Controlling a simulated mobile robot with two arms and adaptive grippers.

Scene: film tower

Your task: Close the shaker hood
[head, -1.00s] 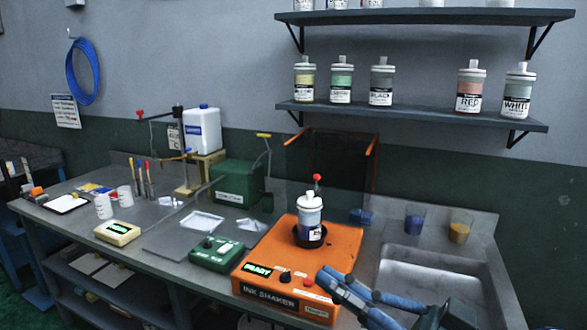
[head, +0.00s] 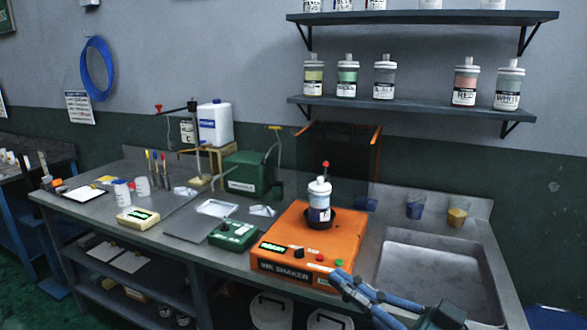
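The orange ink shaker (head: 290,262) stands on the bench left of the sink, with a lit green display on its front. A white-capped ink bottle (head: 319,197) with a red tip stands upright in its dark round holder. The hood (head: 340,152), a dark see-through panel with orange edges, stands raised behind the shaker. My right gripper (head: 340,283) is low in the view, in front of the shaker's right front corner, apart from the hood. Its fingers overlap, so its opening is unclear. My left gripper is not in view.
A green scale (head: 232,235) sits just left of the shaker. The sink (head: 438,276) lies to the right, with blue (head: 414,207) and yellow (head: 457,216) cups behind it. A shelf (head: 410,106) with several ink bottles hangs above.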

